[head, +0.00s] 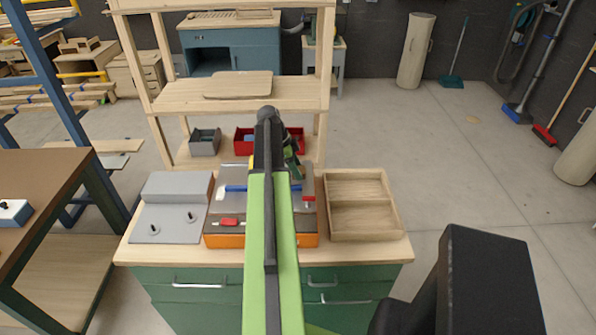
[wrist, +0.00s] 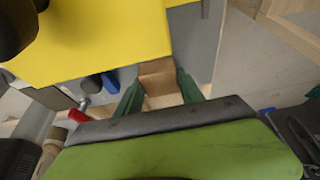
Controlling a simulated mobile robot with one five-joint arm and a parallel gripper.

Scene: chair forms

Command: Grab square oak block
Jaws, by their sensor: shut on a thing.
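In the wrist view the square oak block (wrist: 157,72) shows as a small brown wooden piece between the two green fingers of my gripper (wrist: 160,86). The fingers are shut on it, one on each side. A yellow surface lies close beyond it and covers part of the view. In the head view my arm runs up the middle of the picture, and dark green parts of my gripper (head: 293,168) show just right of it, over the workbench. The block is hidden from the head view.
The workbench (head: 400,246) carries an empty divided wooden tray (head: 391,208) at the right, a grey plate with two knobs (head: 165,231) at the left and an orange-fronted tool tray (head: 225,241) in the middle. Wooden shelving (head: 190,95) rises behind, with grey and red bins.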

